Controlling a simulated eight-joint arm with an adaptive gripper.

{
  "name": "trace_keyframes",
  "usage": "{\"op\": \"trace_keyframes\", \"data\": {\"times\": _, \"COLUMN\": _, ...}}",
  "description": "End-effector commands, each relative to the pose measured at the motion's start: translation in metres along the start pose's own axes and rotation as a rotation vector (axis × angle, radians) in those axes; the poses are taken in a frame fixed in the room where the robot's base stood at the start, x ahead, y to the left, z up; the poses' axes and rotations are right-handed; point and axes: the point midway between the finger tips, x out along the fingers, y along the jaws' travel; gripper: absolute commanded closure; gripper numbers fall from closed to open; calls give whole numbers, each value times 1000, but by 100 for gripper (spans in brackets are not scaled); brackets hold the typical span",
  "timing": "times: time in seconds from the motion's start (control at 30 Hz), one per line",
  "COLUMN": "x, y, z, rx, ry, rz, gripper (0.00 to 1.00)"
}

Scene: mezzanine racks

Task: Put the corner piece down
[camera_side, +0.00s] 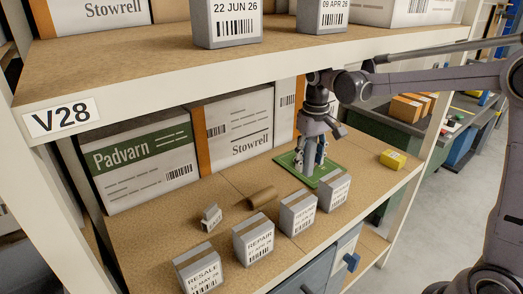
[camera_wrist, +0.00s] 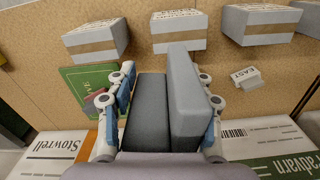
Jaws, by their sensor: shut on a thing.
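The corner piece (camera_wrist: 185,100) is grey, with a darker face on the left and a lighter, raised face on the right in the wrist view. My gripper (camera_wrist: 168,100) is shut on it, with blue-padded fingers on both sides. In the side view my gripper (camera_side: 311,148) points down over a green mat (camera_side: 329,173) on the lower shelf, with the corner piece (camera_side: 309,157) between its fingers. I cannot tell whether the piece touches the mat. The mat (camera_wrist: 88,78) also shows left of the fingers in the wrist view, with a small reddish patch on it.
A row of grey labelled boxes (camera_side: 253,238) stands along the shelf's front edge. A brown roll (camera_side: 262,197), a small grey tag stand (camera_side: 211,217) and a yellow box (camera_side: 392,159) lie nearby. Large cartons (camera_side: 143,160) stand behind. The upper shelf (camera_side: 200,75) hangs above.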

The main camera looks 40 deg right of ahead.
Motion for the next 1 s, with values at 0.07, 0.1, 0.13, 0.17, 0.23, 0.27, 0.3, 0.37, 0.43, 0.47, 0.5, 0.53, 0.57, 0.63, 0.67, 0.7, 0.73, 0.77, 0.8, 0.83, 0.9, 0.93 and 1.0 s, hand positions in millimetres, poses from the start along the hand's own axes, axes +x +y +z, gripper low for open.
{"op": "trace_keyframes", "data": {"times": 0.07, "x": 3, "y": 15, "z": -3, "rx": -53, "ry": 0, "rz": 0, "gripper": 60}}
{"op": "trace_keyframes", "data": {"times": 0.1, "x": 5, "y": 21, "z": -4, "rx": -84, "ry": 0, "rz": 0, "gripper": 60}}
{"op": "trace_keyframes", "data": {"times": 0.13, "x": 6, "y": 26, "z": -5, "rx": -106, "ry": 0, "rz": 0, "gripper": 60}}
{"op": "trace_keyframes", "data": {"times": 0.17, "x": 7, "y": 32, "z": -6, "rx": -128, "ry": 0, "rz": 0, "gripper": 60}}
{"op": "trace_keyframes", "data": {"times": 0.23, "x": 9, "y": 44, "z": -8, "rx": -180, "ry": 0, "rz": 0, "gripper": 60}}
{"op": "trace_keyframes", "data": {"times": 0.27, "x": 10, "y": 49, "z": -9, "rx": -203, "ry": 0, "rz": 0, "gripper": 60}}
{"op": "trace_keyframes", "data": {"times": 0.3, "x": 12, "y": 56, "z": -10, "rx": -233, "ry": 0, "rz": 0, "gripper": 60}}
{"op": "trace_keyframes", "data": {"times": 0.37, "x": 14, "y": 66, "z": -11, "rx": -278, "ry": 0, "rz": 0, "gripper": 60}}
{"op": "trace_keyframes", "data": {"times": 0.43, "x": 17, "y": 79, "z": -12, "rx": -333, "ry": 0, "rz": 0, "gripper": 60}}
{"op": "trace_keyframes", "data": {"times": 0.47, "x": 18, "y": 85, "z": -12, "rx": -357, "ry": 0, "rz": 0, "gripper": 60}}
{"op": "trace_keyframes", "data": {"times": 0.5, "x": 20, "y": 93, "z": -12, "rx": -389, "ry": 0, "rz": 0, "gripper": 60}}
{"op": "trace_keyframes", "data": {"times": 0.53, "x": 21, "y": 98, "z": -12, "rx": -415, "ry": 0, "rz": 0, "gripper": 60}}
{"op": "trace_keyframes", "data": {"times": 0.57, "x": 22, "y": 105, "z": -12, "rx": -440, "ry": 0, "rz": 0, "gripper": 60}}
{"op": "trace_keyframes", "data": {"times": 0.63, "x": 26, "y": 120, "z": -12, "rx": -502, "ry": 0, "rz": 0, "gripper": 60}}
{"op": "trace_keyframes", "data": {"times": 0.67, "x": 27, "y": 127, "z": -12, "rx": -530, "ry": 0, "rz": 0, "gripper": 60}}
{"op": "trace_keyframes", "data": {"times": 0.7, "x": 30, "y": 136, "z": -11, "rx": -568, "ry": 0, "rz": 0, "gripper": 60}}
{"op": "trace_keyframes", "data": {"times": 0.73, "x": 31, "y": 143, "z": -11, "rx": -598, "ry": 0, "rz": 0, "gripper": 60}}
{"op": "trace_keyframes", "data": {"times": 0.77, "x": 33, "y": 150, "z": -10, "rx": -628, "ry": 0, "rz": 0, "gripper": 60}}
{"op": "trace_keyframes", "data": {"times": 0.8, "x": 35, "y": 160, "z": -9, "rx": -670, "ry": 0, "rz": 0, "gripper": 60}}
{"op": "trace_keyframes", "data": {"times": 0.83, "x": 36, "y": 168, "z": -8, "rx": -700, "ry": 0, "rz": 0, "gripper": 60}}
{"op": "trace_keyframes", "data": {"times": 0.9, "x": 40, "y": 186, "z": -5, "rx": -775, "ry": 0, "rz": 0, "gripper": 60}}
{"op": "trace_keyframes", "data": {"times": 0.93, "x": 42, "y": 194, "z": -4, "rx": -807, "ry": 0, "rz": 0, "gripper": 60}}
{"op": "trace_keyframes", "data": {"times": 1.0, "x": 46, "y": 212, "z": 0, "rx": -883, "ry": 0, "rz": 0, "gripper": 60}}
